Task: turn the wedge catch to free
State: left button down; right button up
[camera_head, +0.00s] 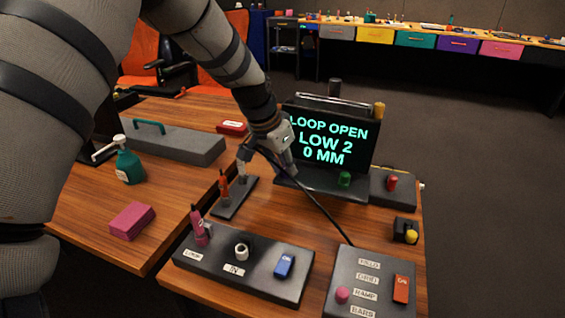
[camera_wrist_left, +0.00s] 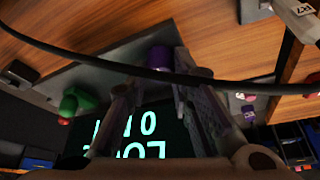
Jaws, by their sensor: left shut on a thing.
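The dark console (camera_head: 325,187) has a screen (camera_head: 328,138) reading "LOOP OPEN LOW 2 0 MM". A purple knob (camera_wrist_left: 160,57) stands on the console's front ledge in the left wrist view. My left gripper (camera_wrist_left: 158,72) is shut on this knob, with a finger at each side. In the head view my left gripper (camera_head: 270,160) is at the ledge's left part and hides the knob. I cannot read a label naming the wedge catch, nor tell the knob's turn angle. A green knob (camera_head: 344,179) is farther right on the ledge. My right gripper is not in view.
A black cable (camera_head: 315,203) crosses in front of the gripper. A dark strip (camera_head: 233,200) with upright pegs stands left. Two control boxes (camera_head: 213,262) (camera_head: 343,262) sit in front. A green bottle (camera_head: 129,166) and pink block (camera_head: 131,220) are on the left table.

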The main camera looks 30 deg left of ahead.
pick_arm(q)
jog(key=shift+d+r+n, duration=0.1)
jog(key=shift+r+n, duration=0.25)
jog(key=shift+n, duration=0.35)
jog(key=shift+f+n+y, duration=0.4)
jog(key=shift+n+y, duration=0.1)
jog(key=shift+n, duration=0.2)
jog(key=c, duration=1.4)
grip_release()
jog(key=shift+r, duration=0.1)
jog(key=v, duration=1.1)
jog(key=shift+s+r, duration=0.15)
jog(key=shift+r, duration=0.25)
